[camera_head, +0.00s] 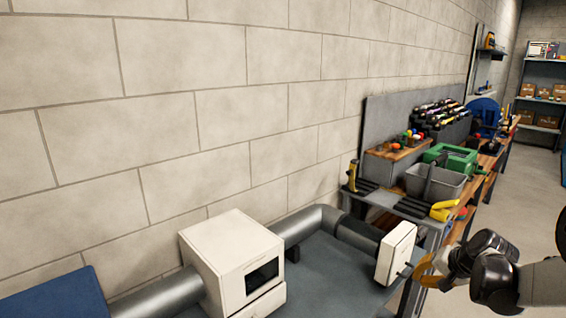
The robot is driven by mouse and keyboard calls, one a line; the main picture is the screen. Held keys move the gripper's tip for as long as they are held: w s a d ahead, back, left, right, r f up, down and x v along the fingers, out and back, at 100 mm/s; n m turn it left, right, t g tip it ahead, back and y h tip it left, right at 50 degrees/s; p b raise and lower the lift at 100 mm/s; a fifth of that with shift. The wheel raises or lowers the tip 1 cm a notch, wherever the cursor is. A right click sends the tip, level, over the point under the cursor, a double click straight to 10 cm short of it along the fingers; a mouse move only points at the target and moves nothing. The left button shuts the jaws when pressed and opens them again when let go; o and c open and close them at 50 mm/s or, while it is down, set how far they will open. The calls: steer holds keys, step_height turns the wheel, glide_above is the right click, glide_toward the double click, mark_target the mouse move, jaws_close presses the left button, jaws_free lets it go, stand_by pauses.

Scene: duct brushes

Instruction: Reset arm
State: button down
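My arm comes in from the lower right edge, dark and grey. My gripper (413,271) is at its left end, just right of a white box (396,253) on the duct's end. A yellow-orange part shows at the gripper; I cannot tell whether it is a finger or something held. The fingers are small and partly hidden, so I cannot tell open from shut. Whether the gripper touches the white box is also unclear.
A grey duct (316,222) joins the white box to a larger white box (232,262) with a dark opening, on a dark bench (335,275). Behind are a grey bin (434,186), a green case (452,159) and yellow-handled tools (441,211). Open floor (533,190) lies right.

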steer(key=s+a+r+n+h, duration=0.1)
steer(key=s+a+r+n, duration=0.3)
steer(key=s+a, duration=0.45)
steer(key=s+a+r+n, duration=0.1)
steer(key=s+a+r, duration=0.65)
steer(key=a, duration=0.25)
steer(key=s+a+f+n, duration=0.2)
steer(key=s+a+n, duration=0.1)
steer(key=s, duration=0.6)
steer(key=shift+h, duration=0.4)
